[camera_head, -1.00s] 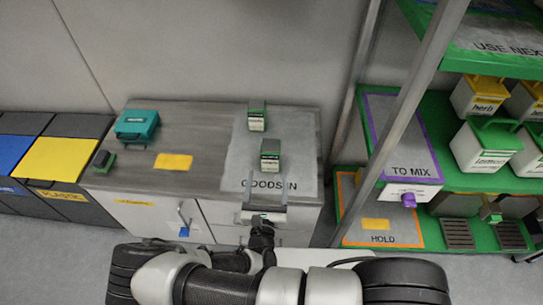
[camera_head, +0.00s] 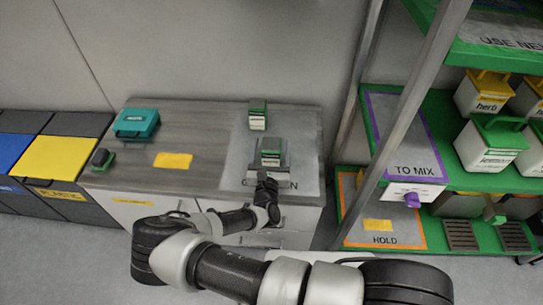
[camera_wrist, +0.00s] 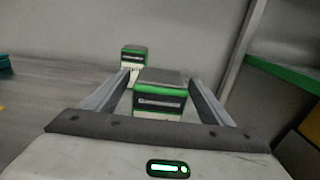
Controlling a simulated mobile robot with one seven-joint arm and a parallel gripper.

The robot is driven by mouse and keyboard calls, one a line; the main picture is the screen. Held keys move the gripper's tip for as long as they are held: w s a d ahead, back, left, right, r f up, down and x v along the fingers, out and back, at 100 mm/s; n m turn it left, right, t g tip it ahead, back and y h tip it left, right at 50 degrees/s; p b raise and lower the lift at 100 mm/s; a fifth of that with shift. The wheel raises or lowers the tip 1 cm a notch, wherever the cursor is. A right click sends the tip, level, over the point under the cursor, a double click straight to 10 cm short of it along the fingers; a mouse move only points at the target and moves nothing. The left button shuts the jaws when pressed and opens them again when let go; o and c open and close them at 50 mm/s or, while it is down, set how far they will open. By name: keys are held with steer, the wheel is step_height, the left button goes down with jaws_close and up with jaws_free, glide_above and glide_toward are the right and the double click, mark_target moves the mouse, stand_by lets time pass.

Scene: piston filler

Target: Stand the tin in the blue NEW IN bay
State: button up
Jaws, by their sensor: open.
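Two green-and-white tins with grey tops stand on the GOODS IN area of the counter. The nearer tin (camera_head: 270,152) also shows in the wrist view (camera_wrist: 160,98). The farther tin (camera_head: 257,115) is behind it, and in the wrist view (camera_wrist: 133,58) it sits up and left. My gripper (camera_head: 268,174) is open at the near side of the nearer tin. In the wrist view its fingers (camera_wrist: 159,78) are on either side of that tin with gaps showing. I cannot see a blue NEW IN bay.
The grey GOODS IN mat (camera_head: 236,155) is on the counter (camera_head: 205,125), with a teal case (camera_head: 137,123), a small dark-and-green object (camera_head: 102,159) and a yellow card (camera_head: 173,160) to the left. A shelf post (camera_head: 415,110) and shelves with TO MIX and HOLD areas are at right.

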steer(key=c, duration=1.5)
steer(key=shift+r, duration=0.15)
steer(key=shift+c, duration=1.1)
